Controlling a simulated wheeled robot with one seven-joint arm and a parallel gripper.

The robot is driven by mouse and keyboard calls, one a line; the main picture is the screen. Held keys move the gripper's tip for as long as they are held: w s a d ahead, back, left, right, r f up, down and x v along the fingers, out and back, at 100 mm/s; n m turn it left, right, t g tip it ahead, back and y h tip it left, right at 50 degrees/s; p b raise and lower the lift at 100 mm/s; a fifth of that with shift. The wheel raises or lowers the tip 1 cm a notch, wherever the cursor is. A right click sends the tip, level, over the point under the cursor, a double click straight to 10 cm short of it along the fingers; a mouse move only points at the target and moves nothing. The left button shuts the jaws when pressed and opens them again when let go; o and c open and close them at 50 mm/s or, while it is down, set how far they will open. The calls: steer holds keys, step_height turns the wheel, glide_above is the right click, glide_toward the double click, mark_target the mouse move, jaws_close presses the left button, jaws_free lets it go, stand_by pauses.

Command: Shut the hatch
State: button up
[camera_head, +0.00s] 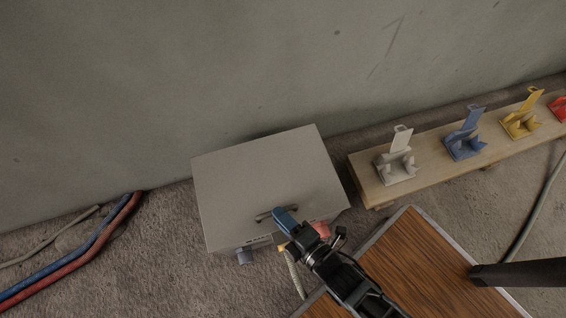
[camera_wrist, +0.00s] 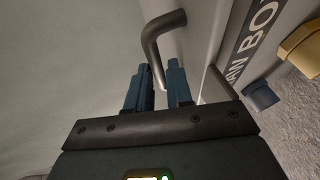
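The hatch (camera_head: 250,180) is the large grey lid on top of a grey box on the floor against the wall. It looks down or nearly down; I cannot tell whether a thin gap stays at its front edge. Its dark bar handle (camera_head: 265,216) sits near the front edge and shows close up in the wrist view (camera_wrist: 153,50). My gripper (camera_head: 288,216) is at the handle's right end. In the wrist view, its two blue fingers (camera_wrist: 160,88) are close together with the handle bar between them. Part of the bar is hidden by the fingers.
Coloured fittings, blue (camera_head: 245,257) and red (camera_head: 322,229), stick out low on the box front. A wooden table (camera_head: 420,265) stands at the lower right. A bench (camera_head: 425,180) with several coloured clamps is at the right. Cables (camera_head: 85,250) lie at the left.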

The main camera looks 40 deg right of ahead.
steer(key=o, duration=0.4)
steer(key=shift+s+f, duration=0.25)
steer(key=shift+f, duration=0.15)
steer(key=shift+r+p+v, duration=0.2)
steer(key=shift+p+v, duration=0.9)
steer(key=shift+v, duration=2.7)
steer(key=s+d+r+m, duration=0.25)
steer(key=r+m, duration=0.35)
steer(key=r, duration=0.5)
steer(key=s+d+r+m, duration=0.2)
steer(key=d+r+m, duration=0.25)
steer(key=r, duration=0.55)
steer(key=s+d+r+m, duration=0.2)
steer(key=r+m, duration=0.5)
steer(key=r, duration=0.4)
steer(key=shift+n, duration=0.35)
step_height(320, 180, up, 26)
steer(key=p, duration=2.6)
steer(key=shift+s+p, duration=0.15)
steer(key=shift+p, duration=0.15)
